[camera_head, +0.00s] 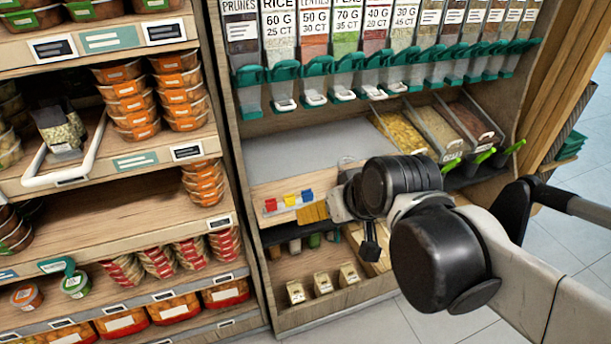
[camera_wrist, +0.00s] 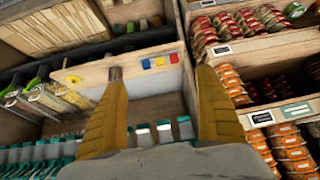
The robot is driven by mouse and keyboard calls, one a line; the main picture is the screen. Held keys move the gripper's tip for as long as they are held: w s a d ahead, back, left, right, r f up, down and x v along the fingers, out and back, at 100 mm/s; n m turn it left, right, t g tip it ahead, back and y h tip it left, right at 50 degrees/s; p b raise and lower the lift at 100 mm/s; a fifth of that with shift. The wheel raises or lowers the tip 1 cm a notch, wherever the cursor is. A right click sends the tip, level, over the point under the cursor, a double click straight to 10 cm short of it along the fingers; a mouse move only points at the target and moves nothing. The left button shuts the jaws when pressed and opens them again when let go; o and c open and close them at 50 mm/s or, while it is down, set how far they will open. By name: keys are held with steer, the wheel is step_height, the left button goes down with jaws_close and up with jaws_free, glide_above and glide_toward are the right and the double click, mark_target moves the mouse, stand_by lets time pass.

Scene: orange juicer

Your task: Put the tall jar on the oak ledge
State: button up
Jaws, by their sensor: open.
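My gripper (camera_head: 316,212) is in front of the wooden bay, partly hidden by my own arm in the head view. In the wrist view its two mustard fingers (camera_wrist: 160,74) stand wide apart with nothing between them. I cannot pick out a tall jar for certain. A dark-topped clear container (camera_head: 60,130) with pale green contents stands in a white-rimmed tray on the left shelf. A pale wooden ledge (camera_head: 285,188) with small coloured blocks on its front lies just beyond the gripper; I cannot tell whether it is the oak ledge.
Stacked orange tubs (camera_head: 182,90) and striped tubs (camera_head: 190,254) fill the left shelves. Teal-fronted dispensers (camera_head: 315,80) hang above. Open bins of grain (camera_head: 402,132) are at the right. A grey surface (camera_head: 305,148) behind the ledge looks bare. Small packets (camera_head: 322,283) stand below.

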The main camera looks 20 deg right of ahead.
steer(key=shift+g+h, duration=0.3)
steer(key=s, duration=0.5)
steer(key=shift+s+a+f, duration=0.1)
steer(key=shift+a+f, duration=0.05)
steer(key=shift+f, duration=0.05)
